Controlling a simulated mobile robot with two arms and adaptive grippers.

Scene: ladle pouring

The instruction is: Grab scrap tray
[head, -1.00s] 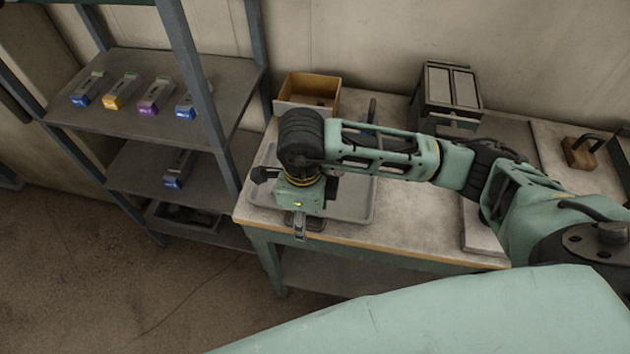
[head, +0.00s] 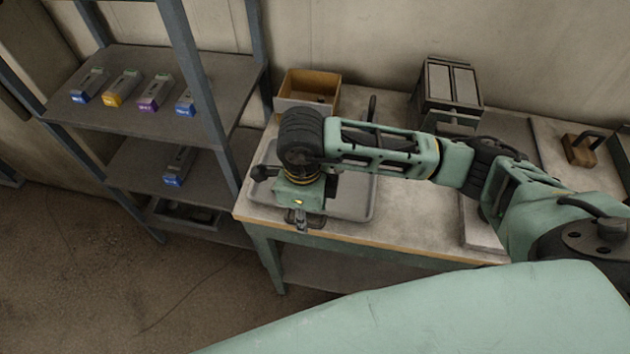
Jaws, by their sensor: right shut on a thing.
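The grey scrap tray (head: 357,198) lies on the left part of the workbench, near its front edge. My right arm reaches over it from the right, and my right gripper (head: 300,222) points down at the tray's front rim. The gripper is shut on the tray at that rim. The wrist and forearm hide much of the tray's middle and back. My left gripper is not in view.
On the workbench (head: 420,222) stand a tan open box (head: 309,88), a dark metal case (head: 449,90) and a wooden block with a dark handle (head: 582,148). A shelf rack (head: 150,60) with several labelled grey pieces stands close at the left.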

